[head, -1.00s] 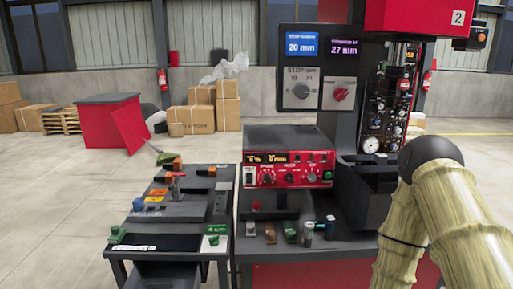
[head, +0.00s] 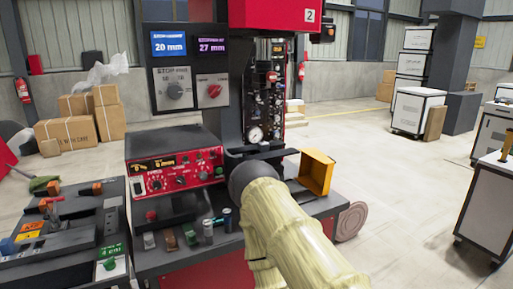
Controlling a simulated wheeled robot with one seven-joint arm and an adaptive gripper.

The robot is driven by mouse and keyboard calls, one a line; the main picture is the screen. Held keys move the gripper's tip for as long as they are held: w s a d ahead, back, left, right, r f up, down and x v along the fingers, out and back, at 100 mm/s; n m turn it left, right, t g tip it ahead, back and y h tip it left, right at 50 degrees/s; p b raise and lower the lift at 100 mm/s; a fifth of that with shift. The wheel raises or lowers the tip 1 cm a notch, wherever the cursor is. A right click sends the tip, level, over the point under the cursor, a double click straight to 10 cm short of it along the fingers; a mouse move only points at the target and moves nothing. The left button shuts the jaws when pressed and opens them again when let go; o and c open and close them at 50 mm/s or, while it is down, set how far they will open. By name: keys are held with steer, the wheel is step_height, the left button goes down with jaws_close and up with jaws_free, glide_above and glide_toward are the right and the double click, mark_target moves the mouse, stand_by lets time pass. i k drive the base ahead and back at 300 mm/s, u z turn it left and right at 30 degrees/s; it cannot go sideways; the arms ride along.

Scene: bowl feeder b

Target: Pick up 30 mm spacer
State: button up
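Several small spacer-like pieces stand in a row on the front edge of the red machine's bench: a pale grey one (head: 149,240), a brown one (head: 170,239), a green one (head: 190,235), a grey one (head: 208,231) and a dark one with a bluish top (head: 227,220). No size marking on them is readable, so I cannot tell which is the 30 mm spacer. My arm, in a pale yellowish cover, crosses the lower middle of the head view just right of the row. My gripper is not visible.
A red control box (head: 175,163) stands behind the row, below a panel with displays (head: 180,65) reading 20 mm and 27 mm. A yellow bin (head: 316,172) sits at the bench's right. A dark side table (head: 70,240) is at left. Open floor lies right, before white cabinets.

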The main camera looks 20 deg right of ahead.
mark_target(262, 146)
steer(key=k, duration=0.5)
steer(key=z, duration=1.4)
steer(key=i, duration=1.25)
steer(key=u, duration=1.35)
